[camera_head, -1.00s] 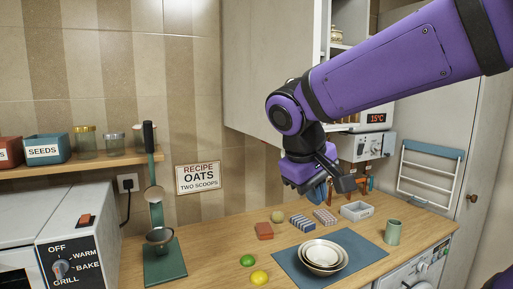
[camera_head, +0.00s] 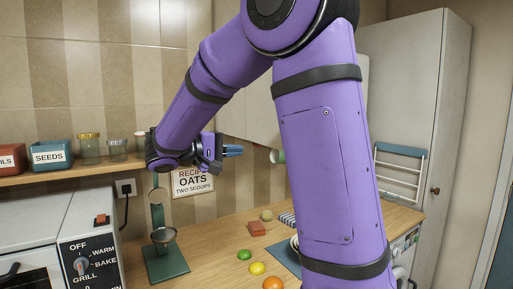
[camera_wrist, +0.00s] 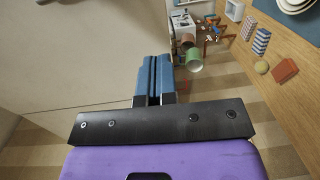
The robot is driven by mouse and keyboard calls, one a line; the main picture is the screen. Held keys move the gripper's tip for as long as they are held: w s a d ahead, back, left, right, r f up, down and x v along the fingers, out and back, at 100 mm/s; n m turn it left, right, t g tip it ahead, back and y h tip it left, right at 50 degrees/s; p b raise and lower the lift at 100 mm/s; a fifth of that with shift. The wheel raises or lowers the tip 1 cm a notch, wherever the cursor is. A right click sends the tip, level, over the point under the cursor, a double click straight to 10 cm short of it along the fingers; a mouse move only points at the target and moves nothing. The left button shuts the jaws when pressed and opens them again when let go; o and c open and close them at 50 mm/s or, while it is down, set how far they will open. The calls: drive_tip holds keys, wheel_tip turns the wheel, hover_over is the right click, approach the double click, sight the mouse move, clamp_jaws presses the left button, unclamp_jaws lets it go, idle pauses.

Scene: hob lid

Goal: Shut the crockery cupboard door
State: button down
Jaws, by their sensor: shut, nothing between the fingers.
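The crockery cupboard door (camera_head: 262,112) is a pale panel on the wall behind my arm. My arm covers much of it and the cupboard opening, so I cannot tell how far it stands open. A large pale surface (camera_wrist: 80,60), likely the door, fills the upper left there. I cannot tell whether the fingers touch it.
A green and white cup (camera_head: 277,156) shows beyond the fingers. The worktop (camera_head: 205,262) below carries a red block (camera_head: 256,229), a lime (camera_head: 244,255), a lemon (camera_head: 257,268) and an orange (camera_head: 273,283). A shelf (camera_head: 80,170) with boxes and jars is at left.

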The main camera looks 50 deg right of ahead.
sight(274, 144)
drive_tip(key=shift+h, duration=0.3)
drive_tip(key=x, duration=1.2)
drive_tip(key=shift+w+d+r, duration=0.2)
drive_tip(key=shift+w+d, duration=0.05)
drive_tip(key=shift+d, duration=0.2)
drive_tip(key=shift+d, duration=0.1)
